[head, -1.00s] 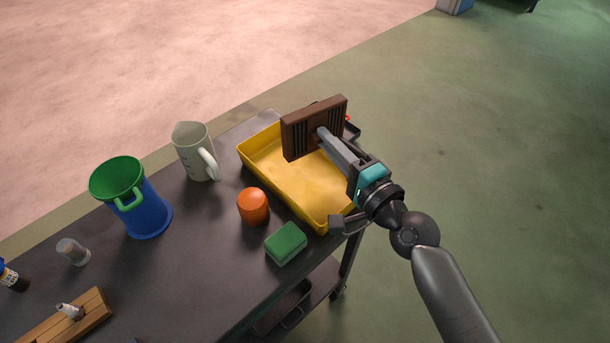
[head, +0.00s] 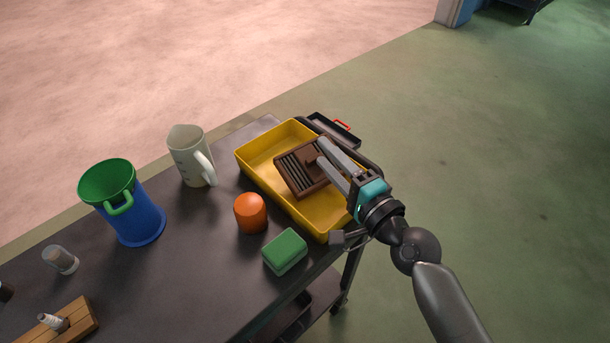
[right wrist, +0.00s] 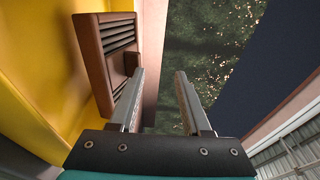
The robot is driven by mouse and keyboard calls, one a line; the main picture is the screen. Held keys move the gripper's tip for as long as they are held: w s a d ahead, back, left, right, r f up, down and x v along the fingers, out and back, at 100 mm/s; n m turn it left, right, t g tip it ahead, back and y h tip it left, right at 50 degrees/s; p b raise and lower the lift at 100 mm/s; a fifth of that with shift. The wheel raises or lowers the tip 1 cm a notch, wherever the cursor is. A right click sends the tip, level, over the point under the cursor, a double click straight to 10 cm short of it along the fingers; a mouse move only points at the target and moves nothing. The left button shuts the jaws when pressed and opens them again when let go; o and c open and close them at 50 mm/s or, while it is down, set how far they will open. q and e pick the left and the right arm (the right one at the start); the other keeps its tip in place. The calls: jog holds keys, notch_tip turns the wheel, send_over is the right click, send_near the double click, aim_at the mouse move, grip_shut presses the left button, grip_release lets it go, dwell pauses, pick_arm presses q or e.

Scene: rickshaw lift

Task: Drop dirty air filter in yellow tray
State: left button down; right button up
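The dirty air filter (head: 297,172), a brown block with dark slats, is in the yellow tray (head: 262,183) with its slatted face turned up. It also shows in the right wrist view (right wrist: 99,62), against the yellow tray wall (right wrist: 35,75). I cannot tell whether it lies fully flat. My right gripper (head: 323,152) is over the tray beside the filter's small raised block. In the right wrist view its fingers (right wrist: 160,75) are apart with nothing between them; the left finger is close to or touching the filter's block. My left gripper is not in view.
On the dark cart top (head: 190,262) stand an orange cylinder (head: 250,213), a green sponge-like block (head: 285,252), a pale jug (head: 187,157) and a blue-green bucket (head: 132,208). A dark toolbox-like tray with a red handle (head: 342,125) lies behind the yellow tray.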

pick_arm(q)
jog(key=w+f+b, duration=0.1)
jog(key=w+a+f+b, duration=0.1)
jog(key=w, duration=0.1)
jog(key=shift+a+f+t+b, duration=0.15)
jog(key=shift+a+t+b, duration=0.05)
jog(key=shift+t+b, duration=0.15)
pick_arm(e)
jog(key=v, duration=1.5)
jog(key=shift+d, duration=0.1)
